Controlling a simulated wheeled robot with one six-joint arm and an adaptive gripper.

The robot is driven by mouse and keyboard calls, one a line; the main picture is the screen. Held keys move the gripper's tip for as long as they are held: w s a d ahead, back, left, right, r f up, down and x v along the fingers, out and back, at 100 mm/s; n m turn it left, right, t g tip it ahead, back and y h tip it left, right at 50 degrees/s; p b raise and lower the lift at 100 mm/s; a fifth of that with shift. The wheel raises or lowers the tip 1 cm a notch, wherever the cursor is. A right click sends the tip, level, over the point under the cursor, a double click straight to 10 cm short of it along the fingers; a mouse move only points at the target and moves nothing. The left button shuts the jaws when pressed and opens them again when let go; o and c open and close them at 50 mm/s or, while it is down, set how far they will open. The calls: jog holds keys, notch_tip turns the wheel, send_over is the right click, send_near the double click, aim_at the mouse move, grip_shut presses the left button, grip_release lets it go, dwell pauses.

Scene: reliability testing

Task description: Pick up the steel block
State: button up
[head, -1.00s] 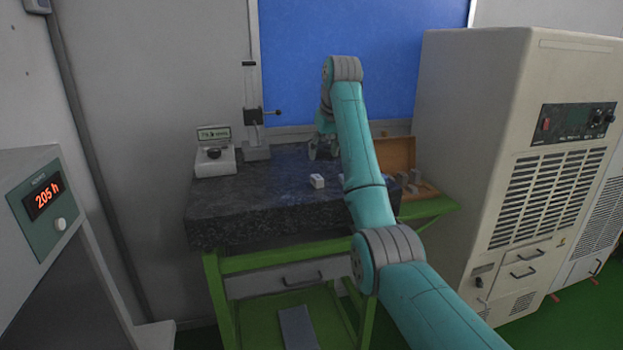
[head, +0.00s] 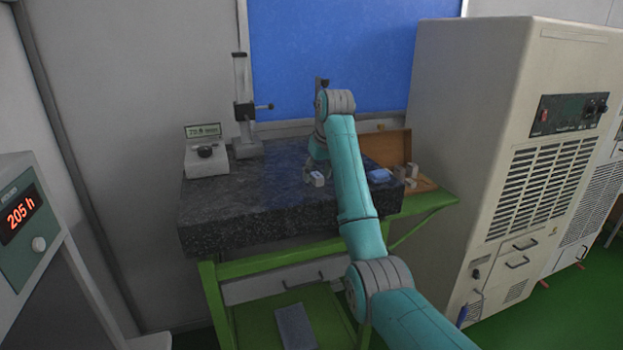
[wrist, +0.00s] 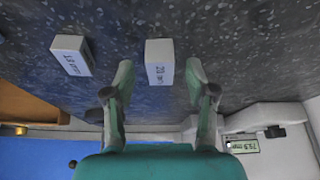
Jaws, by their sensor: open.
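A small pale steel block (head: 316,180) stands on the dark granite slab (head: 240,205) in the head view. In the wrist view this block (wrist: 160,64), marked "20 mm", appears between the two fingertips of my gripper (wrist: 159,72). The fingers are open, with a gap showing on both sides of the block. In the head view my gripper (head: 311,168) is right at the block, partly hidden by my arm. A second marked block (wrist: 72,56) lies to the left in the wrist view, outside the fingers.
A measuring stand (head: 243,110) and a gauge box with a display (head: 206,150) stand at the back left of the slab. An open wooden case (head: 388,148) with several blocks is at the right. A tall beige cabinet (head: 470,130) stands farther right.

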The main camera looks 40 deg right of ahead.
grip_shut()
